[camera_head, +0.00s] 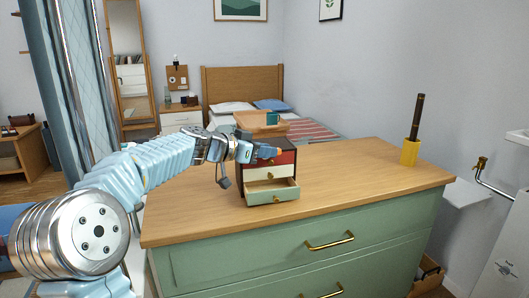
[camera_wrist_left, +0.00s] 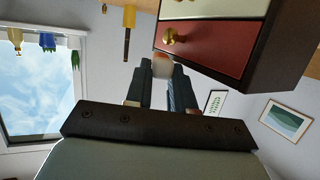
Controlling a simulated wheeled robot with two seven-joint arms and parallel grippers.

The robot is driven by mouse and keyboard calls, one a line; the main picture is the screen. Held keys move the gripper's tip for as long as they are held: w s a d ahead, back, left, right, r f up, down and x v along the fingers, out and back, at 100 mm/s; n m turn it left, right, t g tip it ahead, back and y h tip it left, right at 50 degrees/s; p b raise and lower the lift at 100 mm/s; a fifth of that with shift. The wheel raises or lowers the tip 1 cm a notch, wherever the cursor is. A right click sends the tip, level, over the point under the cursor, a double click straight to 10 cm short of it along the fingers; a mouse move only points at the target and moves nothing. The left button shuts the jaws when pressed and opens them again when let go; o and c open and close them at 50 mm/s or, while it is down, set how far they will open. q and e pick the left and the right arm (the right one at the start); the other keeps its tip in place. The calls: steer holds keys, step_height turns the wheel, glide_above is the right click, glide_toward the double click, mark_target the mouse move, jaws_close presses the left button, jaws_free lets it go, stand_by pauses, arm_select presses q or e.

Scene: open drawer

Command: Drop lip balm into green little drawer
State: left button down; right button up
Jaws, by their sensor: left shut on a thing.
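A small dark-sided cabinet (camera_head: 305,156) stands on the wooden top of the green dresser. Its lowest little drawer (camera_head: 272,196) is pale green with a gold knob and is pulled open; the cream and red drawers above appear closed. My left gripper (camera_head: 262,152) is in front of the red top drawer, above the open green drawer. Much of the balm is hidden by the fingers. My right gripper is out of view.
A yellow holder (camera_head: 409,152) with a dark stick stands at the right of the dresser top (camera_head: 365,175). A teal cup (camera_head: 272,119) shows above the small cabinet.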

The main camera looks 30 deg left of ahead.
arm_select(q)
steer(key=shift+f, duration=0.15)
steer(key=c, duration=1)
jaws_free()
steer(key=shift+o, duration=0.2)
steer(key=shift+r+p, duration=0.75)
steer(key=shift+p, duration=0.1)
steer(key=shift+s+a+r, duration=0.1)
steer(key=shift+s+a, duration=0.05)
steer(key=shift+s, duration=0.05)
steer(key=b+v, duration=0.3)
steer(key=v, duration=0.8)
steer(key=shift+s, duration=0.3)
